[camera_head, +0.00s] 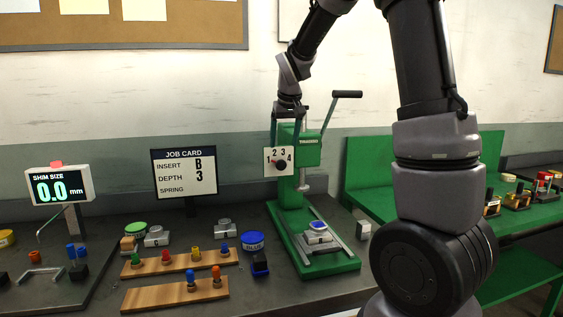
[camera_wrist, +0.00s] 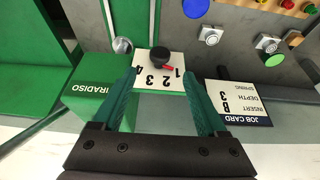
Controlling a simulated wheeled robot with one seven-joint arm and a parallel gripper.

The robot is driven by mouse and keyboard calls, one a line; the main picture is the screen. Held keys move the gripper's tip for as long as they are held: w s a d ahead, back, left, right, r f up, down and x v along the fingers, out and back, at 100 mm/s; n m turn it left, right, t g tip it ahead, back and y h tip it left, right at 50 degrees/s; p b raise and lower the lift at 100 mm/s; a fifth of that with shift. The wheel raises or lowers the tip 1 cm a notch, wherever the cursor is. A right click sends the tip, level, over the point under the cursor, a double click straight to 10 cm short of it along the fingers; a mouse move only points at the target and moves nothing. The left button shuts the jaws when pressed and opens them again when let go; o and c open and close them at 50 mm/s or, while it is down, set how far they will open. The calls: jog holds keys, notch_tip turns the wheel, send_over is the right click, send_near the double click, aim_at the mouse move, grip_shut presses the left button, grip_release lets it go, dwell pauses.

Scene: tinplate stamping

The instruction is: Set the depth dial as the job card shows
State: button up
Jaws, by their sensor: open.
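The job card (camera_head: 184,174) reads insert B, depth 3, with the spring line blank; it also shows upside down in the wrist view (camera_wrist: 238,103). The depth dial is a white plate (camera_head: 267,150) numbered 1 to 4 on the green press (camera_head: 304,145). Its dark round knob (camera_head: 282,166) has a red pointer, which appears to point towards 1 in the wrist view (camera_wrist: 160,59). My gripper (camera_head: 286,146) is open and empty just above and in front of the dial. In the wrist view its two green fingers (camera_wrist: 162,72) frame the plate, with the knob beyond the tips.
The press lever (camera_head: 346,94) sticks out right of my gripper. A shim-size display (camera_head: 60,187) reads 0.0 mm. A green bench (camera_head: 425,157) stands at right.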

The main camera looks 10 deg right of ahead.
aim_at(282, 161)
jog(key=x, duration=0.8)
jog(key=shift+f, duration=0.25)
grip_shut()
